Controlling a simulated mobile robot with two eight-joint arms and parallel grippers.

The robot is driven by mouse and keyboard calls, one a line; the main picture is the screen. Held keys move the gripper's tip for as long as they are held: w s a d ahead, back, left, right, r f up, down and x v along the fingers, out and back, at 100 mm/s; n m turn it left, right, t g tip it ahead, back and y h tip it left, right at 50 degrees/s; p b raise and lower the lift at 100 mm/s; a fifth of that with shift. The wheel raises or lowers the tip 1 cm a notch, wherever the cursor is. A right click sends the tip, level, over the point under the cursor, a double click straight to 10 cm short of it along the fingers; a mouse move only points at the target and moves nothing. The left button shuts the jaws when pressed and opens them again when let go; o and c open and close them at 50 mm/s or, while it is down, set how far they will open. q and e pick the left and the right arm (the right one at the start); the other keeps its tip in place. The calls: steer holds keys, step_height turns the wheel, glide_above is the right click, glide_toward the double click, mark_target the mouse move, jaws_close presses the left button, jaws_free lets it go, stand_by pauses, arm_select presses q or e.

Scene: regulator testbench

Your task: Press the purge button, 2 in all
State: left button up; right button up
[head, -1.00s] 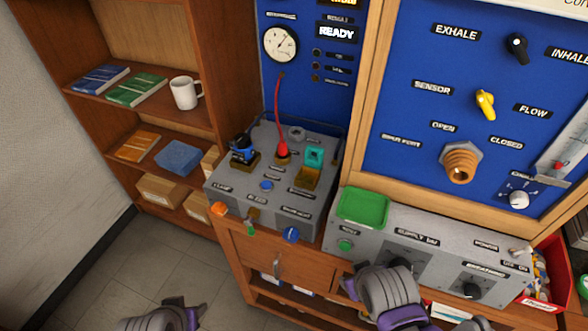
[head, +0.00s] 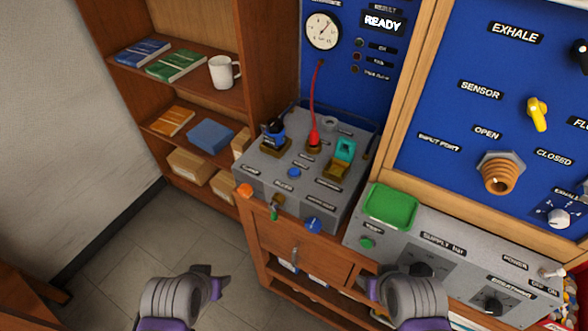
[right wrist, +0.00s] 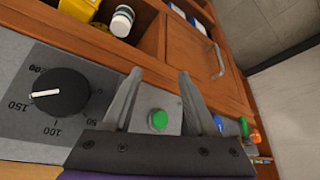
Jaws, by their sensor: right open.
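A round green button (head: 367,243) sits on the left end of the grey front panel, below the green tray; its small label is too blurred to read for certain. In the right wrist view the green button (right wrist: 158,120) shows between the two fingers of my right gripper (right wrist: 160,85), which is open and empty. In the head view my right gripper (head: 372,287) is in front of and below the panel, apart from the button. My left gripper (head: 222,283) is over the floor in front of the cabinet, away from the panel; its jaw opening is unclear.
A grey box (head: 290,180) with a red cable, a blue button (head: 294,173) and a blue knob (head: 313,225) stands left of the green tray (head: 390,206). A large dial (right wrist: 60,95) is beside the green button. Shelves (head: 190,95) stand at left; floor is clear.

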jaws_close()
stand_by(1.5)
